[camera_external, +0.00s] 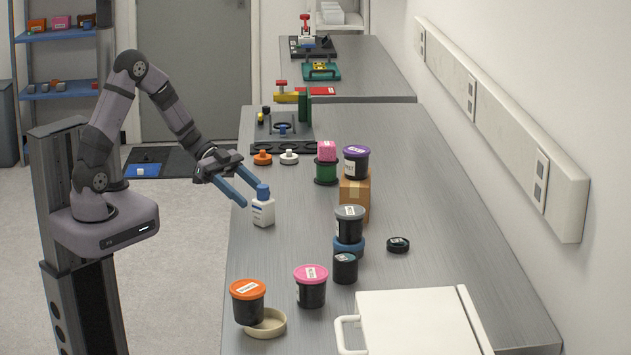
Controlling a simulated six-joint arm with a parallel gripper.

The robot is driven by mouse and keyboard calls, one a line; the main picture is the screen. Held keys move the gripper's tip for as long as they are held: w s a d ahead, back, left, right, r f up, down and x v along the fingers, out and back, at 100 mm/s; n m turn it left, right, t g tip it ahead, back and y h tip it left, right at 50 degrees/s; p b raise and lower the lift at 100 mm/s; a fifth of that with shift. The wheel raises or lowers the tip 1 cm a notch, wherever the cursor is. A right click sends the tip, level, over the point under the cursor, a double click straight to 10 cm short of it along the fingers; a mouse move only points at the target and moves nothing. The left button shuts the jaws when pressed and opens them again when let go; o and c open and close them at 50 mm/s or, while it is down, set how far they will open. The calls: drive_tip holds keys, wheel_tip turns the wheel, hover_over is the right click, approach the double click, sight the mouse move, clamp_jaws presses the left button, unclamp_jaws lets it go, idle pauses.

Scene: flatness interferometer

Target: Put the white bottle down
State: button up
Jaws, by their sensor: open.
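My gripper (250,193) has two blue fingers spread apart. One finger reaches behind the bottle's cap and the other is to its left, towards the bench edge. The jaws are open around or beside the bottle; I cannot tell whether a finger touches it.
Black jars with orange (248,302), pink (311,286) and grey (349,224) lids stand nearer the camera. A cardboard box (354,193) bears a purple-lidded jar (356,163) to the right. A white case (415,320) lies in front. Bench between bottle and box is clear.

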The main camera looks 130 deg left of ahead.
drive_tip(key=shift+v, duration=1.25)
